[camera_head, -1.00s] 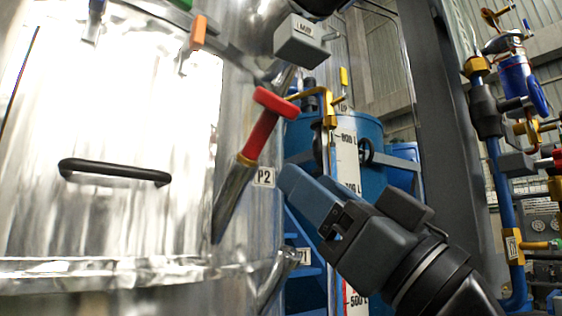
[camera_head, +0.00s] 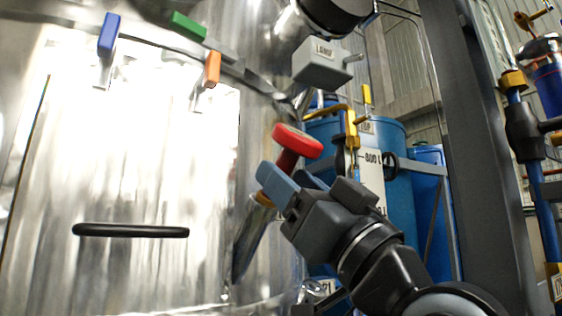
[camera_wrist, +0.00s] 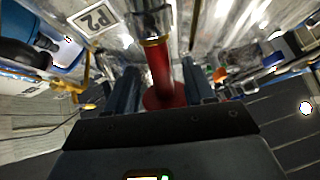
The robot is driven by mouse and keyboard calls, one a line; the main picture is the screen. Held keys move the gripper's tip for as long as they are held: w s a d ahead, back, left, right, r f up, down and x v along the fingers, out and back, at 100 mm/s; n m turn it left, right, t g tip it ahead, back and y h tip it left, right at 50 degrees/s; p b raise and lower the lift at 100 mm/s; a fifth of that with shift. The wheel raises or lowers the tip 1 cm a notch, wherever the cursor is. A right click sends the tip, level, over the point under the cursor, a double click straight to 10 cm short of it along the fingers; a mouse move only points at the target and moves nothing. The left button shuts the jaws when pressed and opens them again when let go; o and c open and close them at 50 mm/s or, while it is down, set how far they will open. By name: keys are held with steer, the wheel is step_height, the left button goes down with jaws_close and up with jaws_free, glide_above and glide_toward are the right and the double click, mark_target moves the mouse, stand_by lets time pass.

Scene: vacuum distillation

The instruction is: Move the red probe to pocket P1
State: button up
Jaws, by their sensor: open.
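The red probe (camera_head: 297,140) has a round red cap and a red shaft and sits tilted in a metal pocket (camera_head: 248,240) on the vessel wall. The wrist view shows a P2 label (camera_wrist: 95,18) beside this pocket. My gripper (camera_head: 288,173) is open at the probe, its fingers partly hiding the shaft. In the wrist view the red shaft (camera_wrist: 158,68) runs between the two open fingers (camera_wrist: 158,80), with a gap visible on either side. A label (camera_head: 327,287), partly hidden by my arm, shows low right of the pocket; pocket P1 itself is not clear.
The shiny vessel (camera_head: 130,180) fills the left, with a black handle (camera_head: 130,230) and blue, green and orange tags (camera_head: 211,68) above. A grey labelled box (camera_head: 322,62) hangs above the probe. A grey post (camera_head: 480,150) and blue tanks (camera_head: 395,150) stand right.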

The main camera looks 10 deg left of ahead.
mark_target(316, 148)
steer(key=shift+w+a+r, duration=0.15)
steer(key=shift+a+r, duration=0.1)
jaws_close()
stand_by(0.9)
steer(key=shift+d+r, duration=0.15)
steer(key=shift+r, duration=0.05)
stand_by(0.4)
steer(key=shift+s+d+r+p, duration=0.35)
steer(key=shift+r+p, duration=0.15)
steer(key=shift+r, duration=0.1)
steer(key=shift+s+d+r+p, duration=0.35)
steer(key=shift+d+r+p, duration=0.05)
steer(key=shift+r+p, duration=0.15)
steer(key=shift+s+d+r+p, duration=0.35)
steer(key=shift+r+p, duration=0.1)
steer(key=shift+r, duration=0.15)
steer(key=r+p, duration=0.1)
steer(key=s+d+r+p, duration=0.2)
steer(key=r, duration=0.1)
steer(key=shift+d, duration=0.2)
stand_by(0.8)
steer(key=shift+f, duration=0.1)
steer(key=s+d+f+b, duration=0.1)
steer(key=s+d, duration=0.3)
steer(key=d, duration=0.1)
steer(key=shift+s+f+b, duration=0.15)
steer(key=shift+f+b, duration=0.1)
steer(key=shift+b, duration=0.15)
stand_by(1.3)
